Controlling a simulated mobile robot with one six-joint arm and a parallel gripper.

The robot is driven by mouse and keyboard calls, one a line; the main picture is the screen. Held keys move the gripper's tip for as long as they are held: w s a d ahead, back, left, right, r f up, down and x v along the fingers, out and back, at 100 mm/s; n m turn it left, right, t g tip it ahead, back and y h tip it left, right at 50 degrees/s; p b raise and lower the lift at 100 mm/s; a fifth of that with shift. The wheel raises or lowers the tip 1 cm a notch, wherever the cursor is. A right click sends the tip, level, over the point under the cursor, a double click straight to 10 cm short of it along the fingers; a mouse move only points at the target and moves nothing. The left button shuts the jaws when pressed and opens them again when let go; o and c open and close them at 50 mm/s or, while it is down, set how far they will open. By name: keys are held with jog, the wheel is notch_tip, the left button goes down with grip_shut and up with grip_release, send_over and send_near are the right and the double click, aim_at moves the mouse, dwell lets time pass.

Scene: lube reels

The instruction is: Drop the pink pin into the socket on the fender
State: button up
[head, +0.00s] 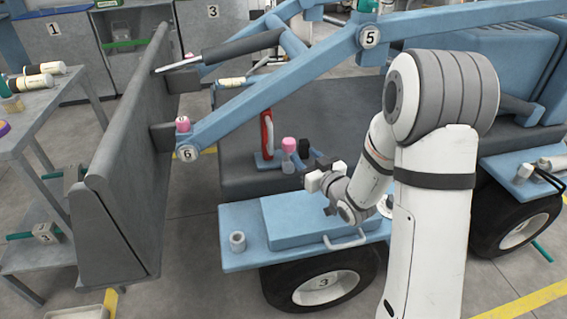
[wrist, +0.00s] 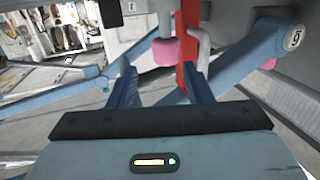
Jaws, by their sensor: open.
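The socket (head: 238,242), a short grey ring with an open top, stands on the left end of the blue fender (head: 232,262).
A blue lift arm (head: 270,95) slopes above, with another pink-topped pin (head: 183,124) at joint 6. A blue box (head: 290,218) with a handle lies right of the socket.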

aim_at(291, 151)
jog(key=shift+a+f+y, duration=0.4)
jog(key=shift+a+f, duration=0.05)
jog(key=shift+f, duration=0.05)
jog(key=b+x, duration=0.2)
jog(key=x, duration=0.5)
jog(key=shift+w+a+f, duration=0.15)
jog(key=shift+a, duration=0.1)
jog(key=c, duration=0.8)
